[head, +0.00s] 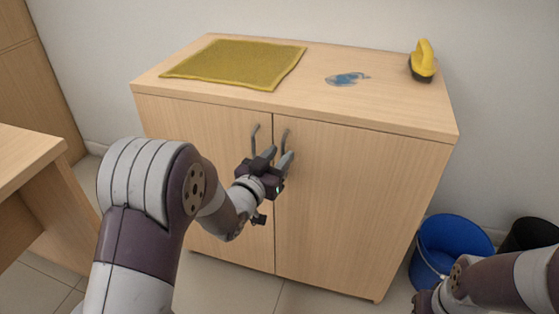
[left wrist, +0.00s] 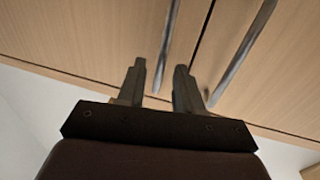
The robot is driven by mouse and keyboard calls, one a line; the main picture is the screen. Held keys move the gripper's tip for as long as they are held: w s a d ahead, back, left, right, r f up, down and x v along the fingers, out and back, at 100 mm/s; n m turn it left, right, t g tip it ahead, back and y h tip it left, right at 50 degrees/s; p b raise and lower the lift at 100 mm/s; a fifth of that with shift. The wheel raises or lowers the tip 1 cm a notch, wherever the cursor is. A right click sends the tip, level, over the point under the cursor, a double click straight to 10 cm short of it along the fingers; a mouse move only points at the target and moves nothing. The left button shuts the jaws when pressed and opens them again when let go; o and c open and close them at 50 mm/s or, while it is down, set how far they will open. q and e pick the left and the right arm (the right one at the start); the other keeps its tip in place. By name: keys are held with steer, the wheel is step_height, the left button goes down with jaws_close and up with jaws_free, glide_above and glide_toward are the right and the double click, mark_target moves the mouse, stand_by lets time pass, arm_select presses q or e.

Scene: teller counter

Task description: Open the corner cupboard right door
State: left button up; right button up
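The corner cupboard (head: 215,115) has two shut wooden doors, each with a grey bar handle beside the middle seam. The right door (head: 350,200) has its handle (head: 285,136) just right of the seam. My left gripper (head: 279,156) is open at the lower part of this handle. In the left wrist view, which seems upside down, one handle (left wrist: 170,40) appears between the spread fingertips (left wrist: 160,68); contact cannot be told. The left door's handle (head: 254,138) is just left of the gripper. My right gripper (head: 424,302) is at the bottom edge, its fingers unclear.
On the cupboard top lie a yellow-green cloth (head: 235,62), a blue smear (head: 347,79) and a yellow-handled brush (head: 423,62). A blue bucket (head: 450,245) and a black bin (head: 530,234) stand right of the cupboard. A wooden desk (head: 30,160) is at the left.

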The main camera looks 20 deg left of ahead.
arm_select(q)
steer(key=shift+w+d, duration=0.15)
steer(key=shift+w, duration=0.3)
jaws_close()
stand_by(1.1)
